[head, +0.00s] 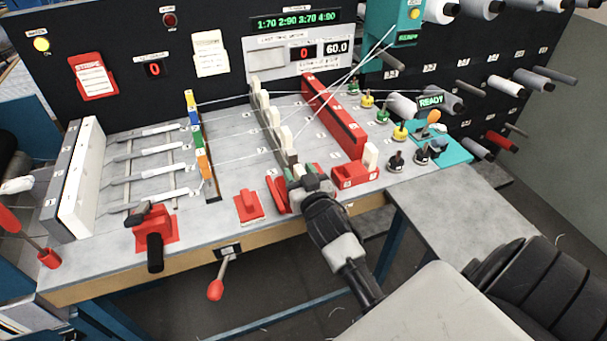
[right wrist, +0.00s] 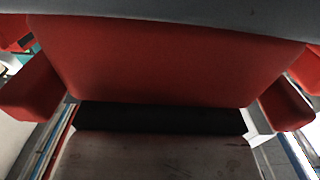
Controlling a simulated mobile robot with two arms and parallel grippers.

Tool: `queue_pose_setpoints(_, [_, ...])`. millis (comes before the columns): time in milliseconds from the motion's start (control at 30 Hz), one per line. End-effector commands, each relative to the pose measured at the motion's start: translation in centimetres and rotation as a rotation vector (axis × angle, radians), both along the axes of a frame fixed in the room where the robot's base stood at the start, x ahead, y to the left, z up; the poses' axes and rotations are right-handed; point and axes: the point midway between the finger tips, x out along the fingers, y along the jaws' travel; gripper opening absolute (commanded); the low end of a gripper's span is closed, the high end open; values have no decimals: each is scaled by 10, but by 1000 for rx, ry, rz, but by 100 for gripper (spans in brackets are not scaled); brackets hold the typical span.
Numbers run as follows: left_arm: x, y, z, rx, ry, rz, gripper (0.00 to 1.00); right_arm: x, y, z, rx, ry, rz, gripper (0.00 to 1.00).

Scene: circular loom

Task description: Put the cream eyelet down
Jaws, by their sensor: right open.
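Several cream eyelets stand in a row on a dark rail in the head view; the nearest one (head: 285,136) is just beyond my right gripper. Another cream piece (head: 371,155) stands upright by a red box (head: 354,174) to the right of the gripper. My right gripper (head: 302,178) is open, low over the front part of the table at the near end of the rail. No cream piece shows in its jaws. In the right wrist view a large red surface (right wrist: 165,60) fills the middle, above a dark bar (right wrist: 160,118).
A long red block (head: 333,115) stands right of the rail. White threads cross above the table. A red clamp with a black handle (head: 154,240) and a red pad (head: 249,205) lie left of my gripper. Small dark pegs (head: 397,161) stand at the right.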

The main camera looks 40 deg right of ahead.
Motion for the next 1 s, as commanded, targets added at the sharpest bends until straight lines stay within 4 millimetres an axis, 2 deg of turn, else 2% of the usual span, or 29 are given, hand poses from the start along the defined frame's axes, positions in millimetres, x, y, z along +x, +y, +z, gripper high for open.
queue_pose_setpoints(167, [-1, 0, -4, -1, 1, -1, 43, -21, 5, -1, 1, 0, 1, 46])
queue_pose_setpoints(400, [-1, -1, -14, -1, 1, -1, 43, -72, 17, -3, 1, 2, 0, 46])
queue_pose_setpoints(600, [-1, -1, -20, -1, 1, -1, 43, -104, 25, -1, 1, 1, 0, 46])
queue_pose_setpoints(767, [-1, -1, -22, -1, 0, -1, 43, -115, 28, 0, 1, 0, 0, 46])
queue_pose_setpoints(1000, [-1, -1, -21, -1, 0, -1, 43, -116, 28, -1, 1, 4, 1, 46])
